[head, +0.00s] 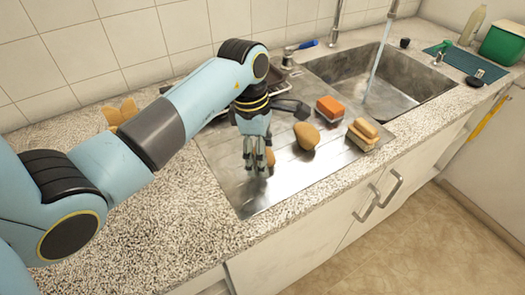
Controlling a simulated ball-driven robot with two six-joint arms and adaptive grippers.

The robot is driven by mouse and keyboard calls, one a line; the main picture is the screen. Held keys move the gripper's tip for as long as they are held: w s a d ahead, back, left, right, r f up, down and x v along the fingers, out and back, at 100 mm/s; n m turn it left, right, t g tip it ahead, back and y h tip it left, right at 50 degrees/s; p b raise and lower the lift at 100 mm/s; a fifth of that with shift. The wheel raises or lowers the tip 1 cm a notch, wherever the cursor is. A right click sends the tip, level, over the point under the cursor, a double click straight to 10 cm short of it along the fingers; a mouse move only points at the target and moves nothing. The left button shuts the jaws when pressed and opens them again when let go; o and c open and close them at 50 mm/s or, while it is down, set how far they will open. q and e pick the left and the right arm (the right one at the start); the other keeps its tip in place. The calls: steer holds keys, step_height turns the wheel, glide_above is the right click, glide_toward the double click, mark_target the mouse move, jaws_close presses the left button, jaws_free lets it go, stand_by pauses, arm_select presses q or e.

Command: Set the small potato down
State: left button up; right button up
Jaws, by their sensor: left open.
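The small potato (270,157) is a brown lump on the steel drainboard (225,165), mostly hidden behind the fingers of my left gripper (258,163). The left gripper points down over it with its fingers apart. It is open, and I cannot tell whether a finger touches the potato. A larger tan potato (307,135) lies on the drainboard to the right of the gripper, apart from it. My right gripper is not in view.
An orange sponge (330,108) and a stack of yellowish sponges (363,133) lie near the sink (410,90), where water runs from the tap. Yellow-tan items (121,113) sit at the back left, behind my arm. The front of the drainboard is clear.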

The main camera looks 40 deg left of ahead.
arm_select(q)
step_height(320, 180, up, 12)
steer(key=a, duration=0.1)
steer(key=shift+s+a+b, duration=0.3)
steer(key=shift+s+a, duration=0.05)
stand_by(0.6)
